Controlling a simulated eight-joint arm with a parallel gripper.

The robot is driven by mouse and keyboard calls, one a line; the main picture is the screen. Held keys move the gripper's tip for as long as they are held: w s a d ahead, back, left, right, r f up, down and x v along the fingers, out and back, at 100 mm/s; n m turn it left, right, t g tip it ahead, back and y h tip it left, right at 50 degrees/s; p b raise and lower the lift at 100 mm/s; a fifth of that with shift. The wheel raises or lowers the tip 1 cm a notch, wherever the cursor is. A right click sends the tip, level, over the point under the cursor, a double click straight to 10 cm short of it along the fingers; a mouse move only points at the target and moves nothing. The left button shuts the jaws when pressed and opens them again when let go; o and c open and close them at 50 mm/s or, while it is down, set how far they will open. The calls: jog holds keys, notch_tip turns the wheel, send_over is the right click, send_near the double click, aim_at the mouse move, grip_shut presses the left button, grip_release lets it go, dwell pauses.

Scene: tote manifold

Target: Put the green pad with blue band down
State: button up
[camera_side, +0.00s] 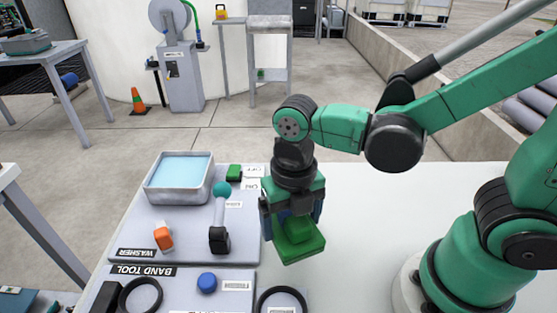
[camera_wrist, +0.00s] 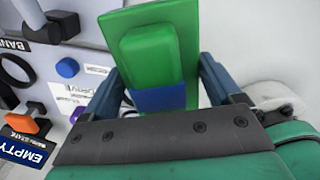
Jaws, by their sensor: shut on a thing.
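The green pad with the blue band (camera_side: 299,240) is held in my gripper (camera_side: 291,213), tilted, above the white table to the right of the grey washer board. In the wrist view the green pad (camera_wrist: 160,50) has a raised green block on its face and a blue band (camera_wrist: 159,100) across its near end. The fingers of my gripper (camera_wrist: 160,92) are shut on it, one on either side. The side view does not show clearly how far the pad is above the table.
A blue knob (camera_side: 207,282) and black rings (camera_side: 140,296) lie nearer. The white table (camera_side: 375,215) is clear right of my gripper.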

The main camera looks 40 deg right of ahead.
aim_at(291, 240)
jog(key=shift+f, duration=1.85)
jog(key=shift+f, duration=0.6)
jog(key=o, duration=1.1)
jog(key=shift+r, duration=0.15)
